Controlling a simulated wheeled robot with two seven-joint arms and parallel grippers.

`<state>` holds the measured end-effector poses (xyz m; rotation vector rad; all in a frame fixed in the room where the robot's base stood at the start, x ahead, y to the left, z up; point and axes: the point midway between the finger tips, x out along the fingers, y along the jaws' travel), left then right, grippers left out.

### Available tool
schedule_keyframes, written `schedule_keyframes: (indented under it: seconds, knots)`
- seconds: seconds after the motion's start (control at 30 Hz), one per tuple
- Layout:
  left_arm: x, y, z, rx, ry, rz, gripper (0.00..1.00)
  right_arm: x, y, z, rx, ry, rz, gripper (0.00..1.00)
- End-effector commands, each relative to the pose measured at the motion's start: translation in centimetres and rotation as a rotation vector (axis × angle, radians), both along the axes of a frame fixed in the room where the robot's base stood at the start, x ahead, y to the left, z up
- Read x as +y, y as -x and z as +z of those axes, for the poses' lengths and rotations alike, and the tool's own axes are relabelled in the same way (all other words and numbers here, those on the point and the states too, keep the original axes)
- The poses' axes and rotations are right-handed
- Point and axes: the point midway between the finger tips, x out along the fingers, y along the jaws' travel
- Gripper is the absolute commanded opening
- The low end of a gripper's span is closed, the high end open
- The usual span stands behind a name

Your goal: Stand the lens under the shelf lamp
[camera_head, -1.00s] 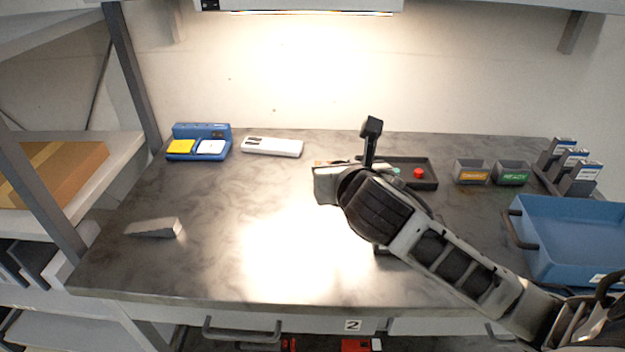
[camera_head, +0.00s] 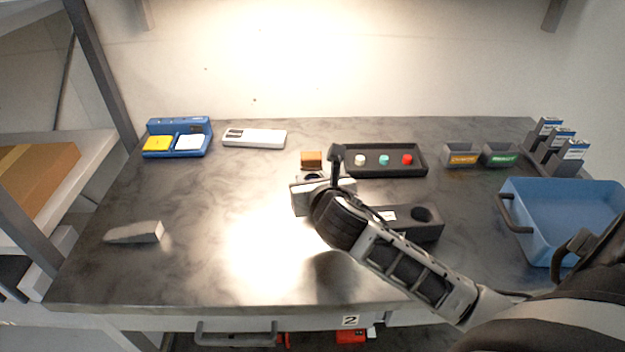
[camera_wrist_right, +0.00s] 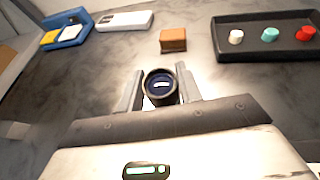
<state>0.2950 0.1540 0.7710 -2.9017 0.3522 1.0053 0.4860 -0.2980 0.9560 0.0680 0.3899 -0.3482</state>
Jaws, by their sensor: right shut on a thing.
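The lens (camera_wrist_right: 160,88) is a short dark ring with bluish glass. In the wrist view it sits upright between the two grey fingers of my right gripper (camera_wrist_right: 160,92), which is shut on it. In the head view the gripper (camera_head: 308,188) is over the middle of the worktop, and only a dark bit of the lens (camera_head: 311,177) shows behind it. The shelf lamp itself is out of view. Its glow lights the wall, and a bright patch (camera_head: 262,245) lies on the worktop left of and nearer than the gripper. My left gripper is not in view.
Behind the gripper are a brown block (camera_head: 311,159) and a dark tray (camera_head: 422,170) with coloured pegs. A black block with a hole (camera_head: 438,232) lies right, a blue bin (camera_head: 512,225) farther right. A grey wedge (camera_head: 135,233) lies left. The worktop's front left is clear.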

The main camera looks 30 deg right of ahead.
Motion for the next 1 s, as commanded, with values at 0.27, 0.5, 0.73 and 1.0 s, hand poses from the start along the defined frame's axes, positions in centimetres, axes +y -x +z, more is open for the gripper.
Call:
schedule_keyframes:
  seconds: [0.27, 0.5, 0.73, 1.0]
  knots:
    - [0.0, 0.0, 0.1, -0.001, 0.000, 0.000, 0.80, 0.0, 0.0, -0.3, -0.001, 0.000, 0.000, 0.55]
    - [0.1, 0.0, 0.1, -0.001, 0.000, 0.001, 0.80, 0.0, 0.0, -0.2, 0.000, 0.000, 0.000, 0.57]
    - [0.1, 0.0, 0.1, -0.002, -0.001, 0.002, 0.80, 0.4, 1.2, 0.5, 0.002, 0.002, 0.002, 0.57]
    - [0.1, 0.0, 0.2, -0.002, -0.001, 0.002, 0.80, 2.3, 6.1, 2.7, 0.001, -0.001, 0.003, 0.57]
